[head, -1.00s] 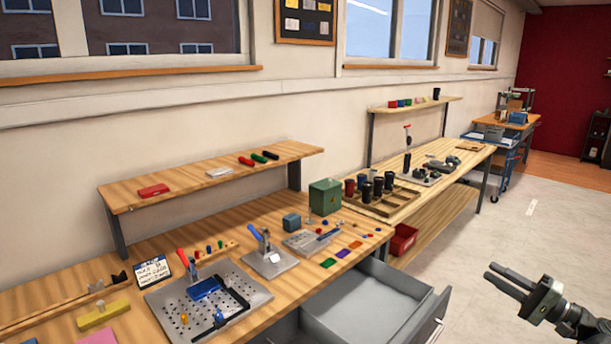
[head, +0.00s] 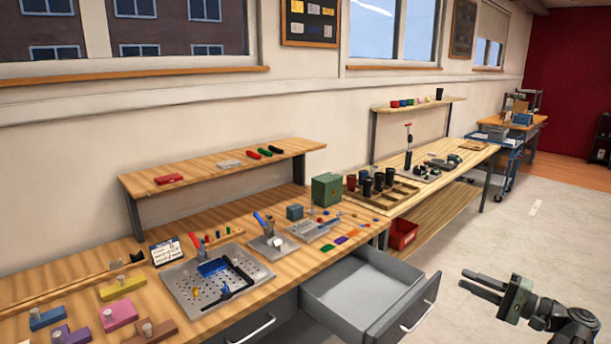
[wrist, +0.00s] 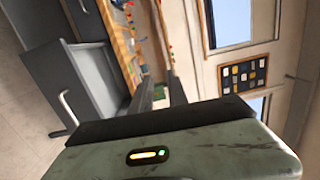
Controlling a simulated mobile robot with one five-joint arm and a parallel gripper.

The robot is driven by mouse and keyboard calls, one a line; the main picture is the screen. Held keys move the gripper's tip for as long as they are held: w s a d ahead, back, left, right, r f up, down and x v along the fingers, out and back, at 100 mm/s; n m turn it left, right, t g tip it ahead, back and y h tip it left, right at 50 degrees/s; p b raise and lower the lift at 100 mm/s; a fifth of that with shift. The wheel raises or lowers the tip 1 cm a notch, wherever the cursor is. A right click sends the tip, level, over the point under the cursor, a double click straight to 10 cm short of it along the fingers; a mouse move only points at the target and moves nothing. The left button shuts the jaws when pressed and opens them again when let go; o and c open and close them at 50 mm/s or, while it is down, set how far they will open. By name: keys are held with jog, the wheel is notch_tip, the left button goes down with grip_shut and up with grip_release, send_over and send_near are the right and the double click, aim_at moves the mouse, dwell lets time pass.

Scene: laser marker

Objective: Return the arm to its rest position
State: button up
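My gripper (head: 462,281) is at the lower right of the head view, over the open floor to the right of the bench drawer. Its two dark fingers are parallel with a gap between them, and nothing is held. In the wrist view the fingers (wrist: 160,90) also stand apart and empty, beyond the grey-green gripper body.
An open, empty-looking grey drawer (head: 350,293) juts from the wooden workbench (head: 95,262), left of my gripper. A perforated fixture plate (head: 180,287) and coloured blocks sit on the bench. A second bench (head: 470,158) stands behind. The pale floor (head: 535,240) is clear.

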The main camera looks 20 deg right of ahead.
jog(key=w+a+f+n+g, duration=0.1)
jog(key=w+a+f+g, duration=0.3)
jog(key=a, duration=0.4)
jog(key=w+a+f+n+g+h, duration=0.1)
jog(key=w+a+f+n+g, duration=0.2)
jog(key=a+f, duration=0.4)
jog(key=w+a+f+g, duration=0.3)
jog(key=w+a+f, duration=0.15)
jog(key=a, duration=0.45)
jog(key=a+f+n+g+h, duration=0.2)
jog(key=a+f+n+h, duration=0.25)
jog(key=a, duration=0.45)
jog(key=a+f+n+g+h, duration=0.3)
jog(key=a+f+h, duration=0.15)
jog(key=a, duration=0.45)
jog(key=s+f+b, duration=0.3)
jog(key=f+b, duration=3)
notch_tip(320, 180, up, 38)
jog(key=p, duration=3.8)
jog(key=shift+a+r+g+p, duration=0.15)
jog(key=shift+r+g+p, duration=0.15)
jog(key=shift+p, duration=0.1)
